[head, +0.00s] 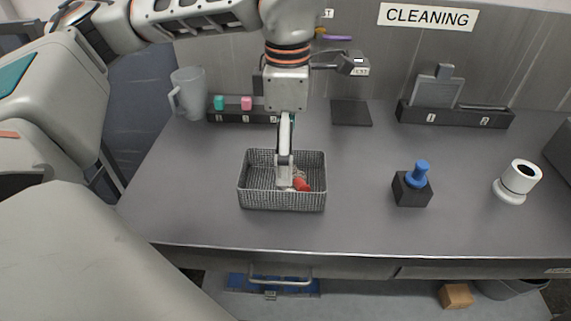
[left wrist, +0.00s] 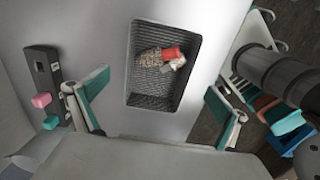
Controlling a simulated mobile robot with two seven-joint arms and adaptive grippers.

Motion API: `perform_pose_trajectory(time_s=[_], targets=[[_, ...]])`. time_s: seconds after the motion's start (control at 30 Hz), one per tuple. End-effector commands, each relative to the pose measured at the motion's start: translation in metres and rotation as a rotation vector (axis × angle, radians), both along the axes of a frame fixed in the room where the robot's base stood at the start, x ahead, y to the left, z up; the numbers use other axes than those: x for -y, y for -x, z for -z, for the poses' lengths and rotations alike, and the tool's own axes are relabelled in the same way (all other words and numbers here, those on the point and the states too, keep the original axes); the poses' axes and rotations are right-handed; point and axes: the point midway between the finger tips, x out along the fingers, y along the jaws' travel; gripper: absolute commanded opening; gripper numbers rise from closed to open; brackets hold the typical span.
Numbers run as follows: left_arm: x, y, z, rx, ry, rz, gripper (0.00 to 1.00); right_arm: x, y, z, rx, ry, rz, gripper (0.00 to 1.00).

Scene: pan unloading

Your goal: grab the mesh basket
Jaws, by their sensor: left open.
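The mesh basket (head: 257,202) is a grey rectangular wire basket on the grey table, left of the middle in the head view. It also shows in the left wrist view (left wrist: 146,101), with a red item (left wrist: 172,53) and a pale speckled item (left wrist: 150,58) inside. My left gripper (head: 285,178) is over the basket in the head view and hides part of its inside. In the left wrist view its two fingers (left wrist: 158,104) are wide apart, one on each side of the basket, with nothing between them gripped. My right gripper is not in view.
A grey jug (head: 188,95) and a dark rack with teal and pink pieces (head: 247,103) stand behind the basket. A black block with a blue-handled piece (head: 412,190) and a white cylinder (head: 517,180) are to the right. The table between basket and block is clear.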

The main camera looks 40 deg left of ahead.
Motion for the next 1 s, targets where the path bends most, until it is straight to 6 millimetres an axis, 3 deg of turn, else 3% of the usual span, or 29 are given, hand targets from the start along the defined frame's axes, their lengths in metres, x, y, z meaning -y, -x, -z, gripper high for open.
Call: perform_pose_trajectory(time_s=[0.47,0.77,1.0], targets=[[-0.003,0.001,0.035,0.0,-0.002,-0.001,1.0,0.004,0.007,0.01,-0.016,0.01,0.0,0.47],[-0.007,0.004,0.075,-0.001,-0.002,0.0,1.0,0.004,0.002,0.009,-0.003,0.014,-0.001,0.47],[-0.007,0.003,0.078,0.001,-0.002,-0.002,1.0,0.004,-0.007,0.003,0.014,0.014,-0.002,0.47]])
